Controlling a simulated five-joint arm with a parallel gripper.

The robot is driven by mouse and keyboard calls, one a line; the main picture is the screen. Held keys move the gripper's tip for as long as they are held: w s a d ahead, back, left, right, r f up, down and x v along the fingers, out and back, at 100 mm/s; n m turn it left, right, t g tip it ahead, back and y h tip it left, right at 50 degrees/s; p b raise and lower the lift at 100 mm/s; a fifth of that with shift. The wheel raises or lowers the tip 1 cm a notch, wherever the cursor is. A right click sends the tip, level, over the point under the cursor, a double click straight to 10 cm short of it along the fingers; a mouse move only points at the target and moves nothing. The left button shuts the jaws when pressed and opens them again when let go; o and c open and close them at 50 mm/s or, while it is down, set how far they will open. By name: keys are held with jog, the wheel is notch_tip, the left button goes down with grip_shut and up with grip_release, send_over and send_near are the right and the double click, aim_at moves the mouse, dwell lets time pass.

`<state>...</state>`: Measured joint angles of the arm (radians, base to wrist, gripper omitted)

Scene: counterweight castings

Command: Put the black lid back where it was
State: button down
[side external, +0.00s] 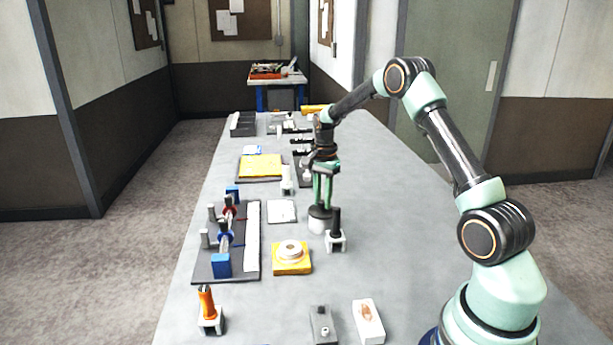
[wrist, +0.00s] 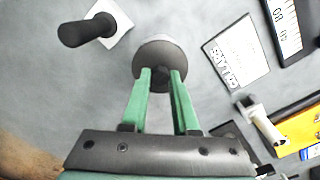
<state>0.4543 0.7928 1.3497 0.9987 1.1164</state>
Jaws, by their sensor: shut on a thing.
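The black lid (side external: 320,211) is a dark round disc at the top of a short white cylindrical pot (side external: 318,226) on the grey table. My gripper (side external: 323,203) points down over it, its green fingers shut on the lid's small knob. In the wrist view, the lid (wrist: 158,52) lies at my fingertips (wrist: 162,76), with the pale pot (wrist: 160,38) showing just past its far edge. The lid looks roughly level and over the pot. I cannot tell whether it rests fully on the rim. The pot's inside is hidden.
A black-handled tool in a white holder (side external: 336,242) stands close beside the pot. A white card (side external: 282,218) lies left of it, and a yellow block with a white ring (side external: 291,264) is nearer. A fixture board (side external: 243,262) is farther left. The table's right side is clear.

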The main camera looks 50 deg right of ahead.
jog(key=shift+f, duration=0.1)
jog(key=c, duration=0.7)
grip_release()
